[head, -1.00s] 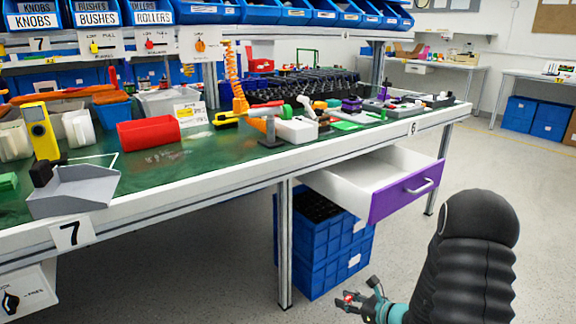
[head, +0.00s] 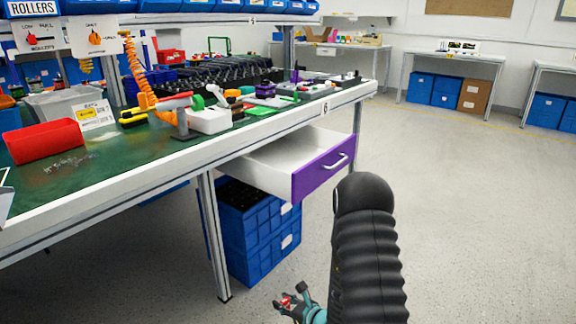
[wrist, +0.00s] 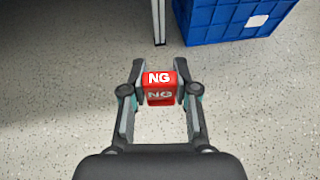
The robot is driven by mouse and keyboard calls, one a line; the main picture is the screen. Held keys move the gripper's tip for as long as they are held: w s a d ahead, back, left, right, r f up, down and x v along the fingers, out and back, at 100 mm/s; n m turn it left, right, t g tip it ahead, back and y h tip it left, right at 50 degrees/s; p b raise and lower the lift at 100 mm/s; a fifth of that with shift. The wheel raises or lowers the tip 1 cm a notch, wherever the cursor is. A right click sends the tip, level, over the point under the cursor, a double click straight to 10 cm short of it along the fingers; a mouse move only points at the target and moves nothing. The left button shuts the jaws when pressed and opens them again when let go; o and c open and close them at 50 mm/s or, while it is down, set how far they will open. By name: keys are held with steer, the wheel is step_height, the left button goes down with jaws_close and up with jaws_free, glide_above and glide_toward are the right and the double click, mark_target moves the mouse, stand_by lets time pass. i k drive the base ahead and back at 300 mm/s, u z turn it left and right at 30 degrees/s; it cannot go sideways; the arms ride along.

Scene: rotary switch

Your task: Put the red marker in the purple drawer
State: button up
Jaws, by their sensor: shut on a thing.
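The red marker (wrist: 160,88) is a small red block with "NG" in white letters. My gripper (wrist: 159,82) is shut on it, with one finger on each side, above the speckled floor. In the head view my gripper (head: 290,300) is low at the bottom, below and in front of the drawer, with a bit of red between its fingers. The purple drawer (head: 322,174) has a purple front with a pale handle and white sides. It is pulled open under the right end of the workbench. Its inner floor is only partly visible.
Blue stacked crates (head: 262,236) stand under the bench, beside a bench leg (head: 214,238). The bench top (head: 75,180) holds a red bin (head: 43,140) and many tools. Open floor lies to the right, with other tables at the back.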

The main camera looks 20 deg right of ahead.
mark_target(294, 166)
steer(key=z, duration=0.5)
steer(key=k, duration=1.25)
steer(key=z, duration=1)
steer(key=i, duration=0.9)
steer(key=z, duration=0.35)
steer(key=i, duration=1.45)
steer(key=u, duration=1.2)
steer(key=i, duration=0.85)
steer(key=u, duration=0.8)
